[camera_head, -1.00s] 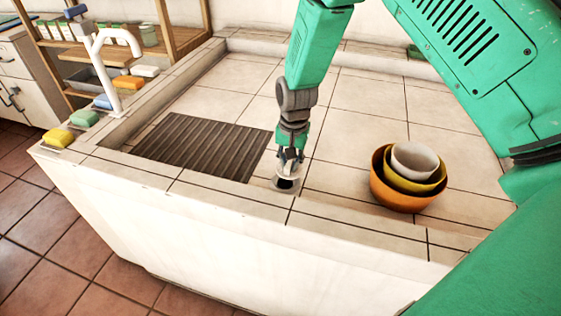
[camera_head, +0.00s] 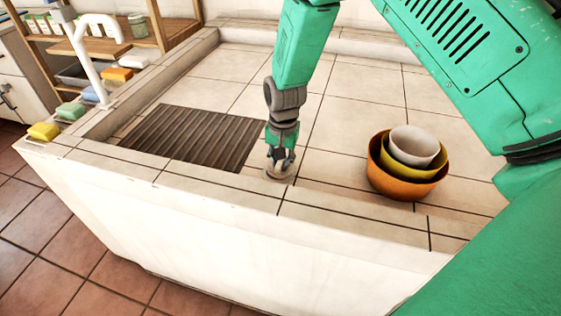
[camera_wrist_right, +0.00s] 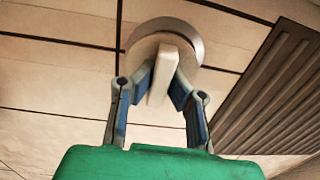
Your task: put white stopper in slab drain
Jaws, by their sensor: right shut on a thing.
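My right gripper (camera_head: 280,162) points down at the front of the tiled slab (camera_head: 345,104). In the right wrist view its two fingers (camera_wrist_right: 160,90) are shut on the upright tab of the white stopper (camera_wrist_right: 162,76). The stopper's round disc lies over the metal-ringed drain (camera_wrist_right: 193,40), with the ring showing beyond its top and right sides. In the head view the stopper (camera_head: 268,176) covers the dark drain hole. I cannot tell whether the disc is seated or slightly above the ring. My left gripper is not in view.
A ribbed dark drainboard (camera_head: 190,138) lies left of the drain. Nested bowls, the outer one orange (camera_head: 403,188), stand to the right. A white tap (camera_head: 88,50) and several soaps line the left edge. The tiles behind are clear.

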